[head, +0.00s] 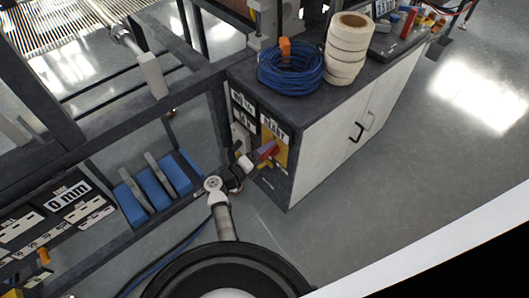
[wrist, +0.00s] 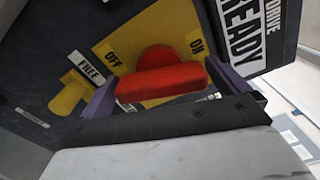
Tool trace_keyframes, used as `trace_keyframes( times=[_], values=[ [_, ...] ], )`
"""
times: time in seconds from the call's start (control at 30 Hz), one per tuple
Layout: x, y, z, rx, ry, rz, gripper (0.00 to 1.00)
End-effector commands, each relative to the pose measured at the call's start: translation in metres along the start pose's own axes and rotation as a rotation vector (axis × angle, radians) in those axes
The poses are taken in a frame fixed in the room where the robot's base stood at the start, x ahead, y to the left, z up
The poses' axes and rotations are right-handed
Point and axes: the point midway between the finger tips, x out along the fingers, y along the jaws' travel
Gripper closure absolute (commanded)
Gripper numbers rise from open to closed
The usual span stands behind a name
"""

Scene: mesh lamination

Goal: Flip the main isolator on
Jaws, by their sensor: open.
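The main isolator is a red rotary handle (wrist: 160,82) on a yellow plate (wrist: 140,40) marked OFF and ON, in the wrist view. The red bar lies across the plate, with OFF up to its left and ON up to its right. In the head view the isolator's yellow plate (head: 278,147) is on the end face of the cabinet. My gripper (wrist: 165,92) is open, with one purple finger at each end of the red bar. Whether the fingers touch the bar is not clear. In the head view my gripper (head: 264,153) is at the isolator and hides part of it.
A yellow lever (wrist: 72,92) beside a FREE label is left of the isolator. A READY label (wrist: 242,32) is at right. The cabinet (head: 335,135) carries a blue cable coil (head: 290,72) and cream rolls (head: 347,50). Blue blocks (head: 175,175) stand on the low frame at left.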

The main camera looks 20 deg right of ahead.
Motion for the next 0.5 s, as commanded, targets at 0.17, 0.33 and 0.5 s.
trace_keyframes(
  times=[0.17,0.33,0.5],
  values=[
    [0.0000,0.0001,-0.0001,0.000,0.000,0.000,0.00],
    [-0.0001,0.0000,-0.0002,0.000,0.000,0.000,0.22],
    [-0.0002,-0.0005,-0.0001,-0.005,0.001,0.000,0.36]
  ],
)
